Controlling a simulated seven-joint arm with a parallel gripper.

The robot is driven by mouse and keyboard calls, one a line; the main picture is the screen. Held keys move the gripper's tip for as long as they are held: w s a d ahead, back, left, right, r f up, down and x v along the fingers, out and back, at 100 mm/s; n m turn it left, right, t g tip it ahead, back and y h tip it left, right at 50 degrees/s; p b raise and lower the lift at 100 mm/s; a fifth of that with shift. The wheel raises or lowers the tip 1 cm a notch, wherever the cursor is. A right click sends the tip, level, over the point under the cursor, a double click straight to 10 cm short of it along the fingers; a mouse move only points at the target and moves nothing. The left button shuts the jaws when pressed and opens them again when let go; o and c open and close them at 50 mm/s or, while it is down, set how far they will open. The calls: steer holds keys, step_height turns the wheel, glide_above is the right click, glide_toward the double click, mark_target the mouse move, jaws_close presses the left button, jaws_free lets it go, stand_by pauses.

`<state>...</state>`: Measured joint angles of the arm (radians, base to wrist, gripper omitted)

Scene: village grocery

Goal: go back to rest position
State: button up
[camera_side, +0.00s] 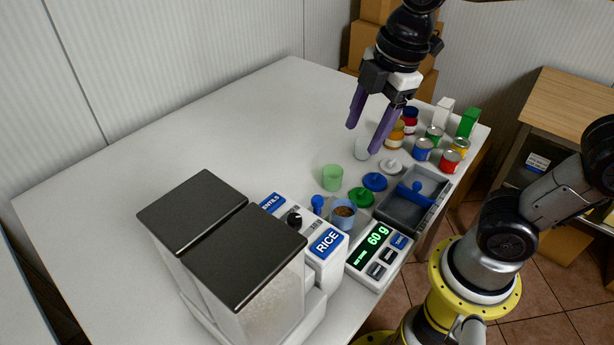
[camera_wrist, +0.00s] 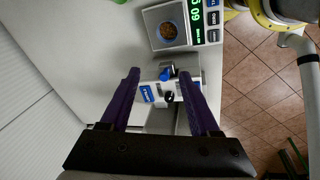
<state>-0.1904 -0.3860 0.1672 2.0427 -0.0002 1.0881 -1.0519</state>
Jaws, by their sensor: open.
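My gripper (camera_side: 363,128) is open and empty, with its two purple fingers apart, held above the white table (camera_side: 200,130) in the side view. In the wrist view, the gripper (camera_wrist: 161,95) spans the picture, and the dispenser front with its blue knob (camera_wrist: 167,73) shows between and beyond the fingers. The cup's contents also show in the wrist view (camera_wrist: 168,31).
A dispenser with two dark lids (camera_side: 245,258) stands at the front. A green cup (camera_side: 332,178), a white cup (camera_side: 362,149), coloured lids (camera_side: 375,181), a grey tray (camera_side: 401,211) and several cans (camera_side: 423,149) stand along the right. The table's left and back are clear.

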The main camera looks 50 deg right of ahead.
steer(key=s+d+f+m+t, duration=0.2)
steer(key=s+d+m, duration=0.3)
steer(key=m, duration=0.9)
steer(key=s+t, duration=0.1)
steer(key=s, duration=0.2)
steer(key=shift+s+f, duration=0.35)
steer(key=shift+s, duration=0.05)
